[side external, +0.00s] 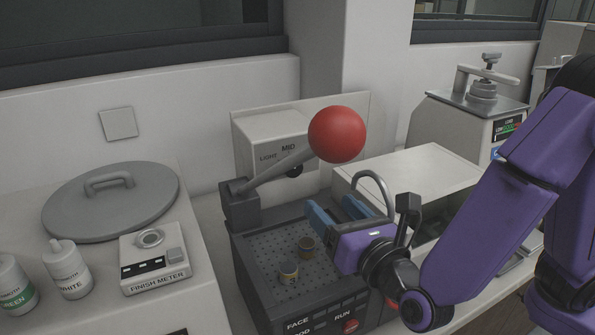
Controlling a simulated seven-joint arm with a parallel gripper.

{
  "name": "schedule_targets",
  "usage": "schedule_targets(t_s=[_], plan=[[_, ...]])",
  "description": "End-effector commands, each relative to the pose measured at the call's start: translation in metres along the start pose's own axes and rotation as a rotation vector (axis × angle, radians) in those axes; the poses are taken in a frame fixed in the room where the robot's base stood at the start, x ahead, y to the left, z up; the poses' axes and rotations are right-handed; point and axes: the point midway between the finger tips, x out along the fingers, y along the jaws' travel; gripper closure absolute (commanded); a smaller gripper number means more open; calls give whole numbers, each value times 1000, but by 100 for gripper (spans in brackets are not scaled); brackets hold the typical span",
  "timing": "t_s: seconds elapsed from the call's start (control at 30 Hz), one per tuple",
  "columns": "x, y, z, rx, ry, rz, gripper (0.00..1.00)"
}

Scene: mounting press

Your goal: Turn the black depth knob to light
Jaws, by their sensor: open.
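The black depth knob (294,171) is on the front of a pale box (262,136) at the back of the press. The labels LIGHT and MID show on the box, left of and above the knob. A grey lever with a red ball (337,134) crosses in front and hides part of the knob, so its pointing direction cannot be told. My gripper (329,204) is open and empty, with blue fingers apart. It is in front of the box, lower than the knob and to its right, and apart from it.
A curved grey handle (374,187) rises beside my gripper. A round grey lid (110,200), a finish meter (155,258) and white bottles (67,268) are at left. Another machine (474,112) stands at back right.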

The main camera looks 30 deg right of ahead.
Motion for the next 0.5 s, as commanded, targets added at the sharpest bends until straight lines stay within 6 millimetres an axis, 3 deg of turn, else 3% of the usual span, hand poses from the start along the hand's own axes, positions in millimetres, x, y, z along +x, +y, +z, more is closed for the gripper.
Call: schedule_targets(t_s=[0.5], plan=[[98, -1, 0, 0, 0, -4, 34]])
